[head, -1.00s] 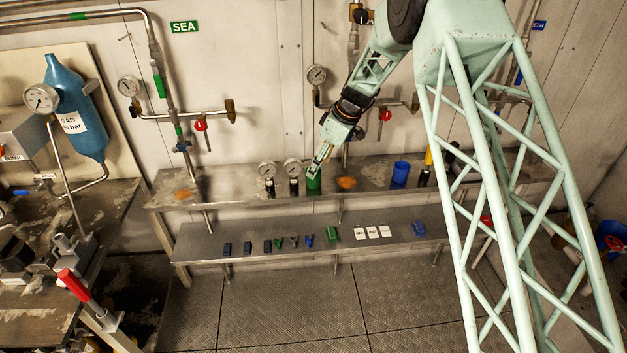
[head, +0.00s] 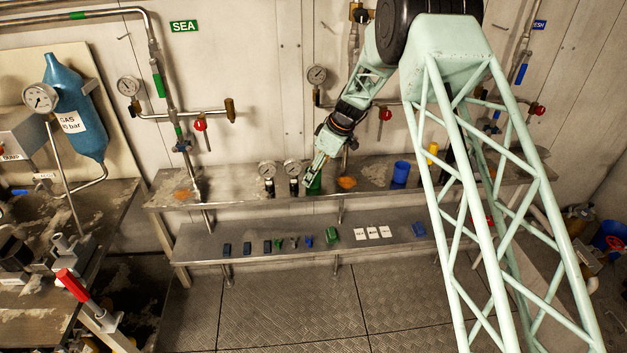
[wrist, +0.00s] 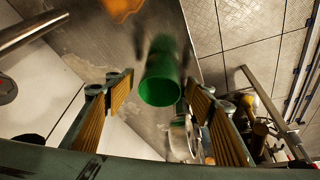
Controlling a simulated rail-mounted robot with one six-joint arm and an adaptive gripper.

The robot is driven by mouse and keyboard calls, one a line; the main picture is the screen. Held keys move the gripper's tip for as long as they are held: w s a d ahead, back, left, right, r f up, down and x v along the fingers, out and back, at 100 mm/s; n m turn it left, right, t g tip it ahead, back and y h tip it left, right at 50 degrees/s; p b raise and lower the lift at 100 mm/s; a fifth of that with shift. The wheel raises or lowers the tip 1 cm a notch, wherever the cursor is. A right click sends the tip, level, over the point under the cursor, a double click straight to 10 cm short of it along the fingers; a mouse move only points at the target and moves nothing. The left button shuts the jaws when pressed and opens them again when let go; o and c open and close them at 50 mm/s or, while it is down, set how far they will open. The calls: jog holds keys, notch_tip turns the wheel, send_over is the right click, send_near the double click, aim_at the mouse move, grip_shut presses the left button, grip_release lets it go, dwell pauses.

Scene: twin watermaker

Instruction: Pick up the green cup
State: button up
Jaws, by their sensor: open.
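The green cup (head: 314,184) stands on the upper shelf (head: 230,190), partly hidden behind my gripper (head: 316,178) in the head view. In the wrist view the green cup (wrist: 161,82) shows its open rim, ahead of my gripper (wrist: 160,108) and roughly between the two yellow-padded fingers, nearer the right one. The fingers are spread apart with nothing held between them. I cannot tell whether either finger touches the cup.
Two gauges (head: 267,170) (head: 293,169) stand just left of the cup. An orange patch (head: 347,182) and a blue cup (head: 401,172) are to its right. The lower shelf (head: 200,240) holds several small blocks and white cards (head: 373,232).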

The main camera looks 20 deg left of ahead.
jog(key=shift+c, duration=0.7)
jog(key=c, duration=0.7)
jog(key=shift+o, duration=0.2)
jog(key=shift+r, duration=0.1)
jog(key=shift+s+r, duration=0.2)
jog(key=shift+r, duration=0.15)
jog(key=shift+r+p, duration=0.55)
jog(key=shift+r, duration=2.65)
jog(key=s+d, duration=0.4)
jog(key=s, duration=0.4)
jog(key=s+d+b, duration=0.1)
jog(key=s+d, duration=0.3)
jog(key=s, duration=0.5)
jog(key=shift+s+d+f, duration=0.15)
jog(key=shift+s+d, duration=0.15)
jog(key=shift+d, duration=0.1)
